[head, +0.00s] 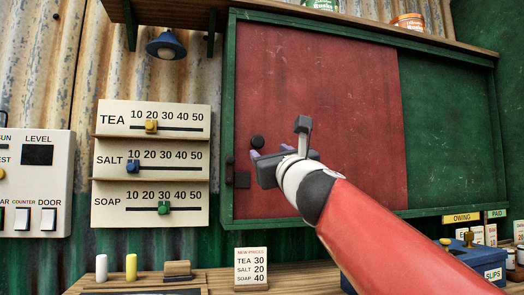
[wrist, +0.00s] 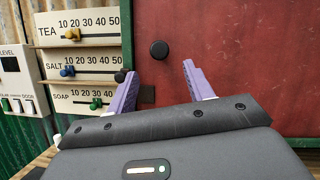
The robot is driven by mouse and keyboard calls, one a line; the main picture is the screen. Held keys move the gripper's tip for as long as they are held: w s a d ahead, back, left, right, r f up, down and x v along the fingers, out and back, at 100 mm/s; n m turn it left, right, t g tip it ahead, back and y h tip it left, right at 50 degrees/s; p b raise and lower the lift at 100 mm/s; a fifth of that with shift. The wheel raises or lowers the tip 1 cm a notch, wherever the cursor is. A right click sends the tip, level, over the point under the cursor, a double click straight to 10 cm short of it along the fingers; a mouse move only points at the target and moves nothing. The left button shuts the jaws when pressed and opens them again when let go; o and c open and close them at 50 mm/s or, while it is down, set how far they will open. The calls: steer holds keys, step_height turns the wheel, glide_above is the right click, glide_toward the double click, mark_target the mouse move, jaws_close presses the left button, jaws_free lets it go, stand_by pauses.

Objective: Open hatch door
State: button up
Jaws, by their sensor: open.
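The hatch door is a red panel (head: 310,90) in a dark green frame, covering the frame's left part; it also fills the right of the wrist view (wrist: 240,50). A round black knob (head: 257,142) sits near its left edge. In the wrist view the knob (wrist: 159,50) shows beyond my fingertips, between their lines. My gripper (head: 271,152) is open, its purple fingers apart with nothing between them (wrist: 159,78). In the head view it is just below and right of the knob. I cannot tell the gap to the door. A dark latch (head: 238,178) is at the door's left edge.
Tea, salt and soap slider boards (head: 151,165) hang left of the hatch. A switch panel (head: 36,180) is farther left. A wooden counter (head: 220,283) below holds chalks, an eraser, a price card (head: 251,267) and a blue slips box (head: 470,258). A green panel (head: 450,120) fills the frame's right.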

mark_target(259, 143)
steer(key=p+x, duration=0.3)
steer(key=x, duration=0.4)
steer(key=shift+w+a+r, duration=0.1)
steer(key=shift+w, duration=0.05)
jaws_close()
